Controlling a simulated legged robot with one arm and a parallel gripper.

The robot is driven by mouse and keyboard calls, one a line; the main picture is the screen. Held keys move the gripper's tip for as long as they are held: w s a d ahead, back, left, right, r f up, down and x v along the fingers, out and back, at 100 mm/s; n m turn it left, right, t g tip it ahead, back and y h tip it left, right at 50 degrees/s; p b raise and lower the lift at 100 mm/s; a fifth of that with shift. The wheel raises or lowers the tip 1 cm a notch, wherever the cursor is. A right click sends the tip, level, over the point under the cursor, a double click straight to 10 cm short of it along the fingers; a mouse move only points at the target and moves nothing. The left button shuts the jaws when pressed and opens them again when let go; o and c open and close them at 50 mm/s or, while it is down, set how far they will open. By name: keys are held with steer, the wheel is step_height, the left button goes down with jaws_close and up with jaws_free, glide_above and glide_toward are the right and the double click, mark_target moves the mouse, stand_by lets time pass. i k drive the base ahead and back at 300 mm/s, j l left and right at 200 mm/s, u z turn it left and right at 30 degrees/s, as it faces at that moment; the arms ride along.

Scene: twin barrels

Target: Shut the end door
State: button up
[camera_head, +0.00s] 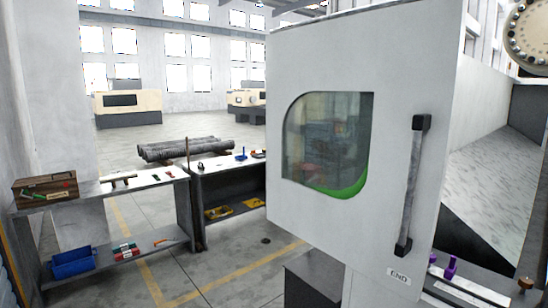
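The end door (395,75) is a large white panel in the middle right of the head view. It has a rounded window (325,140) with a green lower edge and an "END" label (399,276) near its bottom. A long grey bar handle (411,185) with black mounts runs upright near its right edge. The door appears to stand open, with a gap between its right edge and the white machine interior (490,195) behind. No gripper shows in the head view.
A workbench (150,182) with small tools stands at the left, with a wooden box (45,190) on top and a blue bin (72,262) below. A dark bench (235,175) stands behind the door's left side. Floor (225,270) shows between them.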

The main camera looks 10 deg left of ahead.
mark_target(324, 74)
steer(key=u, duration=0.3)
steer(key=i+j, duration=0.95)
steer(key=i+j+u, duration=0.1)
steer(key=i+j, duration=0.9)
steer(key=i, duration=0.1)
